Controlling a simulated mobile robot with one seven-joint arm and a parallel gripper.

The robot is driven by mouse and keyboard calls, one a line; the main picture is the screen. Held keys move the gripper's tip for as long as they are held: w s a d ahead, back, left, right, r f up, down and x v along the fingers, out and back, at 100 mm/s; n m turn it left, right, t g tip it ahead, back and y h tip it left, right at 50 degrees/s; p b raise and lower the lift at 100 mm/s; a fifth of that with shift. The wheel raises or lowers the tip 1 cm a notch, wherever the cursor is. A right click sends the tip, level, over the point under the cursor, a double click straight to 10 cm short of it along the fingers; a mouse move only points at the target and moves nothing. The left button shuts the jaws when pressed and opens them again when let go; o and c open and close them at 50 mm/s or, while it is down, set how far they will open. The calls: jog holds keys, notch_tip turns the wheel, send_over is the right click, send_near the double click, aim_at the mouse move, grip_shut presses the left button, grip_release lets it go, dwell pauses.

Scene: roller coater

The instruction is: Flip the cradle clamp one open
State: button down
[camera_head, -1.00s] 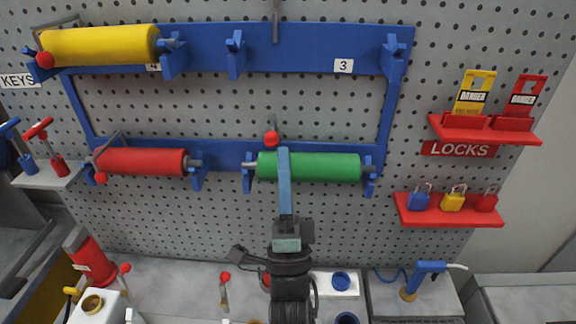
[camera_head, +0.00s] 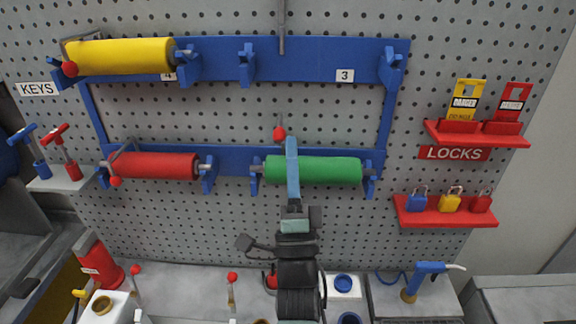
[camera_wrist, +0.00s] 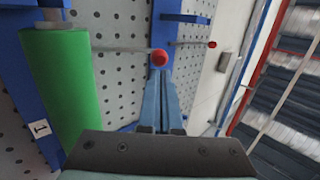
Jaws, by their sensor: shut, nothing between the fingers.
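A green roller (camera_head: 320,170) lies in the lower right cradle of the blue rack. In the wrist view the roller (camera_wrist: 68,90) stands at the left, with a label "1" (camera_wrist: 40,129) beside it. The clamp lever's red ball (camera_head: 279,134) is just above the roller's left end. It also shows in the wrist view (camera_wrist: 160,57), at the end of a thin rod. My gripper (camera_head: 291,143) is shut and empty, with its blue fingers in front of the roller's left part. In the wrist view its fingertips (camera_wrist: 160,74) appear right at the ball; contact cannot be told.
A red roller (camera_head: 155,166) and a yellow roller (camera_head: 125,56) sit in other cradles of the rack, each with a red-ball lever. Red lock shelves (camera_head: 445,217) are at the right. A bench below holds a blue-handled tool (camera_head: 430,268) and other parts.

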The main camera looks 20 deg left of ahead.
jog(key=w+a+r+g, duration=0.1)
jog(key=w+r, duration=0.3)
jog(key=r, duration=0.1)
jog(key=shift+r, duration=0.25)
jog(key=shift+s+a, duration=0.1)
jog(key=shift+s, duration=0.05)
dwell(1.4)
